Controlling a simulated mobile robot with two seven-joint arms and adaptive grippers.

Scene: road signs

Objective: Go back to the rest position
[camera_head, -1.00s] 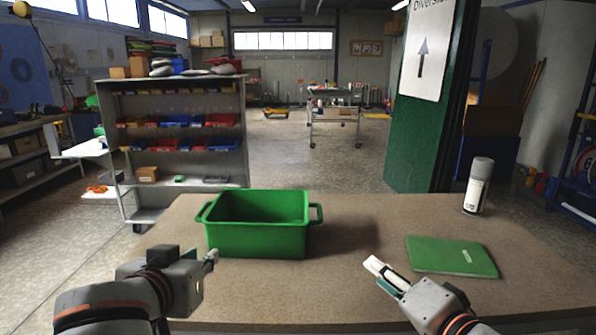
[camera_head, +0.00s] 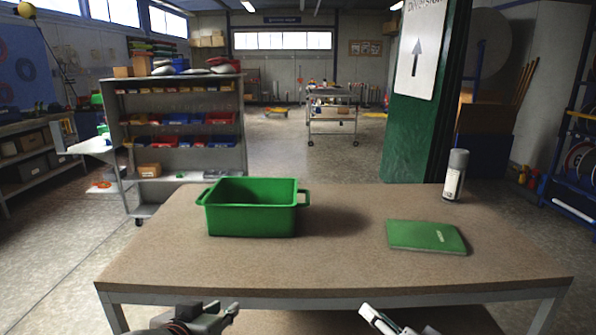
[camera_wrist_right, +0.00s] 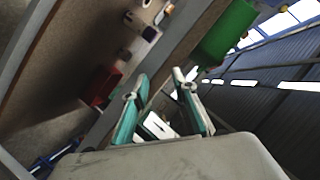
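My left gripper (camera_head: 225,310) is at the bottom of the head view, in front of the table's near edge and clear of the tabletop things. Its fingers are small and seen side-on, so its opening is unclear. My right gripper (camera_head: 374,318) is also at the bottom, right of centre, before the near edge. The right wrist view shows its two teal-sided fingers (camera_wrist_right: 160,85) spread apart with nothing gripped between them. The rest position itself is not marked in any view.
The table (camera_head: 340,262) holds a green bin (camera_head: 250,222), a green book (camera_head: 426,236) and a white-grey spray can (camera_head: 455,176). A grey shelf rack (camera_head: 185,185) stands behind left. A green post with an arrow sign (camera_head: 416,60) stands behind right. Floor left of the table is clear.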

